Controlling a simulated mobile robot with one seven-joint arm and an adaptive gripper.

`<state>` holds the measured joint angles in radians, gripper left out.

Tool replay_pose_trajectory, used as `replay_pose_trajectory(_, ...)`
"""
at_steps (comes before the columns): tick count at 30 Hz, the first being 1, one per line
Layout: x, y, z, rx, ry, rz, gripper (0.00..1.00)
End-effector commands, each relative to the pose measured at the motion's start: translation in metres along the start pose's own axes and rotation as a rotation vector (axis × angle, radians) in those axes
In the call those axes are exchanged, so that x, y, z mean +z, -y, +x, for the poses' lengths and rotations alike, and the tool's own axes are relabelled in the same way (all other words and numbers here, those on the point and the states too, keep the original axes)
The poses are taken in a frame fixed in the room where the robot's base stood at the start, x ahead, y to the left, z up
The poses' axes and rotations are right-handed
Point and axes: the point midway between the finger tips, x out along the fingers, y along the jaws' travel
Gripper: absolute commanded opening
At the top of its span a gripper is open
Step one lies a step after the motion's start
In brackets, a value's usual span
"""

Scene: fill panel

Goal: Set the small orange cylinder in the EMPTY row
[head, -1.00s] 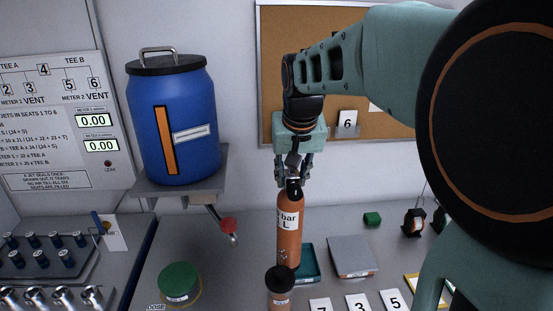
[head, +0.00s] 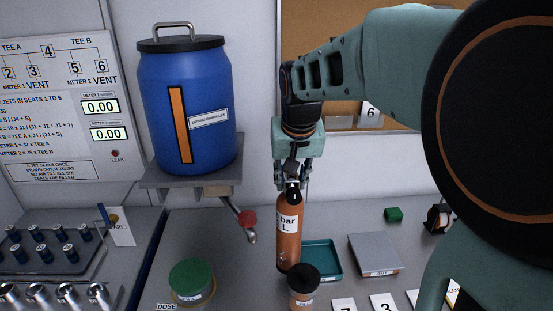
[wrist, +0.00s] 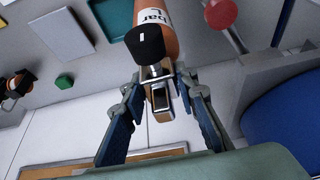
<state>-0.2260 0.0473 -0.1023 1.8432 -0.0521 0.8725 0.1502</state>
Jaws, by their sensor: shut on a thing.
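My gripper (head: 292,178) is shut on the top fitting of an orange cylinder (head: 288,232) with a black collar and a white label reading "bar" and "L". The cylinder hangs upright above the grey bench; whether its base touches anything is unclear. In the wrist view the gripper (wrist: 160,95) has its fingers on either side of the metal valve below the black collar of the cylinder (wrist: 158,18). A shorter orange cylinder with a black cap (head: 303,286) stands just in front of it. No row marked EMPTY can be made out.
A blue drum (head: 205,120) sits on a wall shelf at left, with a red-knobbed lever (head: 248,218) below. A green-lidded jar (head: 191,280), teal tray (head: 325,262), grey plate (head: 374,254) and number cards (head: 382,302) are on the bench. A valve panel (head: 45,250) is at far left.

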Motion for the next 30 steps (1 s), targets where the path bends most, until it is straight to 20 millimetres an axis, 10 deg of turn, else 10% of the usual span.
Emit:
replay_pose_trajectory(28, 0.015, 0.003, 0.035, -0.002, -0.012, 0.001, 0.00)
replay_pose_trajectory(29, 0.019, 0.003, 0.037, 0.000, 0.000, 0.000, 0.30)
replay_pose_trajectory(30, 0.019, 0.003, 0.037, 0.000, 0.000, 0.000, 0.35)
